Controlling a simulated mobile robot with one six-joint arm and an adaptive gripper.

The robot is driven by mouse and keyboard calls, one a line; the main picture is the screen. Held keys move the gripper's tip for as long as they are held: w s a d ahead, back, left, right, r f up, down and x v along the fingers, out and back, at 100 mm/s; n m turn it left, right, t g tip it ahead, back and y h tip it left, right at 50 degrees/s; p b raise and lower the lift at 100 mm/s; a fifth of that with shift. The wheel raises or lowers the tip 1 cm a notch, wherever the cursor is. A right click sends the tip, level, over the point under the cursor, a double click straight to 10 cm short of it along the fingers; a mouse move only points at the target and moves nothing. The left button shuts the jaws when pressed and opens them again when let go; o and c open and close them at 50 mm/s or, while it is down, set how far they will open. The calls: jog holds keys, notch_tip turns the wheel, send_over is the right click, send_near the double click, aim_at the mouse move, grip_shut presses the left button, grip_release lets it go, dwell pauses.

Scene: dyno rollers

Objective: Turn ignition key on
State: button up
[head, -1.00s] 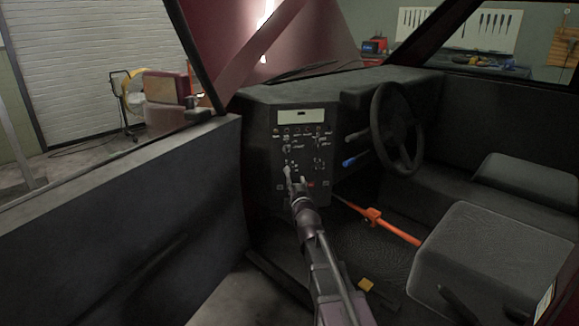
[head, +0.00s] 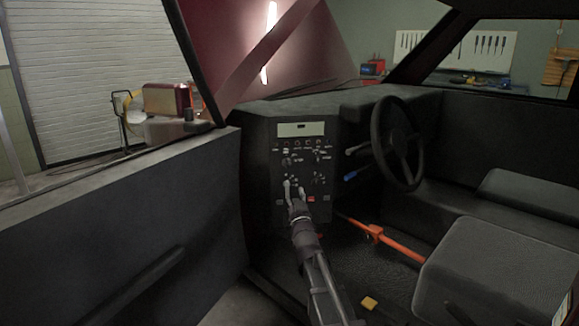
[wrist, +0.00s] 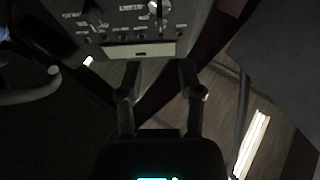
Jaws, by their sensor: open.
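A dark control panel (head: 278,157) with a pale display strip, small knobs and switches stands left of the steering wheel (head: 397,143). The ignition key cannot be told apart for sure among these small parts. My gripper (head: 294,188) is in front of the panel's lower part, and its fingers look like pale prongs there. In the wrist view my gripper (wrist: 158,78) is open with nothing between its two fingers. Part of the panel (wrist: 178,22) shows at the top of that view, with a silver knob (wrist: 156,9) near the top edge, beyond the fingertips. I see no contact with the panel.
An orange bar (head: 385,242) crosses the footwell in front of the seat (head: 480,265). The dark door (head: 110,235) bounds the left side. A blue-tipped lever (head: 352,175) sticks out beside the panel.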

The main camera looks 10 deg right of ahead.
aim_at(288, 169)
jog(key=p+x, duration=0.5)
jog(key=x, duration=0.8)
jog(key=shift+w+r, duration=0.1)
jog(key=shift+w, duration=0.1)
jog(key=shift+c, duration=0.2)
